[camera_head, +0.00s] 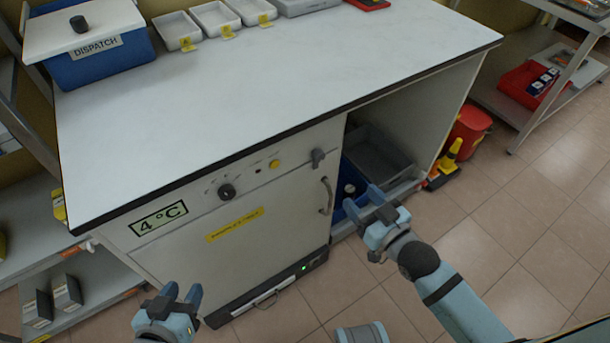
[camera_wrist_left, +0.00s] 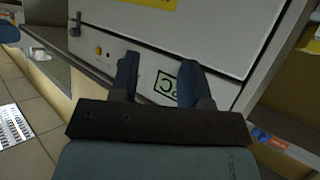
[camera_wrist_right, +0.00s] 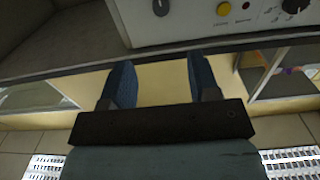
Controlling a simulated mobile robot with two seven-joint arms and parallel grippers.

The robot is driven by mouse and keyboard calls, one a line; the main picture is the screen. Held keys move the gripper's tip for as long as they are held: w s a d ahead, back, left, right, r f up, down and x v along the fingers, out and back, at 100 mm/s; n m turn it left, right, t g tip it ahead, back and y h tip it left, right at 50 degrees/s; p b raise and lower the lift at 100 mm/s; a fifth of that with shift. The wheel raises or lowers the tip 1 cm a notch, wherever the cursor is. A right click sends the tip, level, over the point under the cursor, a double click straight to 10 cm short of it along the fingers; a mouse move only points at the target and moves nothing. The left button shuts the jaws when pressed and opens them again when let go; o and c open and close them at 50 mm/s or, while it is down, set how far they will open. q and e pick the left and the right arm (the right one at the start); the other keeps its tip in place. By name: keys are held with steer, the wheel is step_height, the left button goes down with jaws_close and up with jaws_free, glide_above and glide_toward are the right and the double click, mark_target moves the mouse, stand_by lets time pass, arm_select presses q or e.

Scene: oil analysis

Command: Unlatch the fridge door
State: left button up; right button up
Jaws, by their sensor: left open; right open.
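The white fridge door (camera_head: 255,245) is closed under the counter, below a panel with a 4 °C sign (camera_head: 159,218). A grey latch (camera_head: 317,158) sits at the panel's right end; it also shows at the top of the right wrist view (camera_wrist_right: 160,7). A curved door handle (camera_head: 327,195) is below the latch. My right gripper (camera_head: 364,201) is open and empty, to the right of the handle and lower than the latch, apart from both. My left gripper (camera_head: 183,291) is open and empty, in front of the door's lower left.
A dark knob (camera_head: 226,191) and a yellow button (camera_head: 274,164) are on the panel. Right of the fridge is an open bay with a grey bin (camera_head: 380,158) and a blue container (camera_head: 352,172). The counter (camera_head: 270,85) overhangs above. Floor on the right is mostly clear.

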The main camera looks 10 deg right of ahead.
mark_target(321, 157)
steer(key=b+x, duration=0.2)
steer(key=x, duration=1)
steer(key=shift+w+a+f, duration=0.1)
steer(key=shift+w+a, duration=0.1)
steer(key=shift+w, duration=0.1)
steer(key=shift+w+a+b, duration=0.25)
steer(key=shift+w+b, duration=0.1)
steer(key=shift+w, duration=0.25)
arm_select(q)
steer(key=r, duration=0.1)
steer(key=w+d+r+t+h, duration=0.1)
steer(key=w+d+r+t, duration=0.1)
steer(key=r, duration=0.1)
steer(key=shift+w+h, duration=0.1)
steer(key=shift+h, duration=0.2)
arm_select(e)
steer(key=shift+w, duration=0.15)
steer(key=c, duration=0.9)
